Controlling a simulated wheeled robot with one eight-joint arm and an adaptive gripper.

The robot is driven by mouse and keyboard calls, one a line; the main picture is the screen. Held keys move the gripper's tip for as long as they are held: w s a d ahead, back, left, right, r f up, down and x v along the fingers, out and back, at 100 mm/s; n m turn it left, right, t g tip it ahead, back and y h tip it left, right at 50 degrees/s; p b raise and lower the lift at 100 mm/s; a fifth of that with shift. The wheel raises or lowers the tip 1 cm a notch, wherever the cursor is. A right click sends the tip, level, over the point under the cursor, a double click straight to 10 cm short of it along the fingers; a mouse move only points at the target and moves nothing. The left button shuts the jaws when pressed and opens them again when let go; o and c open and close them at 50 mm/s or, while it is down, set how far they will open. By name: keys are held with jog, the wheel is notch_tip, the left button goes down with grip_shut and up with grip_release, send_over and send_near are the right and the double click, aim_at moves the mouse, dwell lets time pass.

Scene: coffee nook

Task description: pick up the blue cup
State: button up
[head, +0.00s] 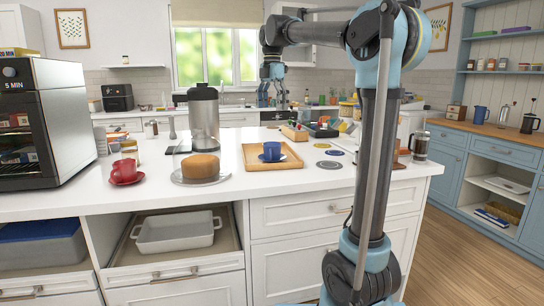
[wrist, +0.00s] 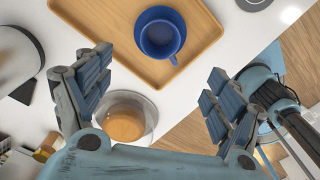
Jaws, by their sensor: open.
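The blue cup (head: 272,150) stands upright on a saucer on a wooden tray (head: 255,164) on the white island. In the wrist view the cup (wrist: 158,38) shows from above near the top centre, with its handle pointing down in the picture. My gripper (head: 276,100) is above and behind the tray in the head view, pointing down. In the wrist view its two fingers (wrist: 157,68) are spread wide with nothing between them. The cup lies beyond the fingertips, and the gripper is apart from it.
A brown cake under a glass dome (head: 200,167) stands left of the tray. A red cup (head: 124,170) on a saucer is farther left. A tall grey canister (head: 204,115) stands behind the cake. Round coasters (head: 329,164) lie to the right of the tray.

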notch_tip(320, 180, down, 16)
jog(key=shift+s+a+f, duration=0.1)
jog(key=shift+f, duration=0.1)
jog(key=c, duration=1.3)
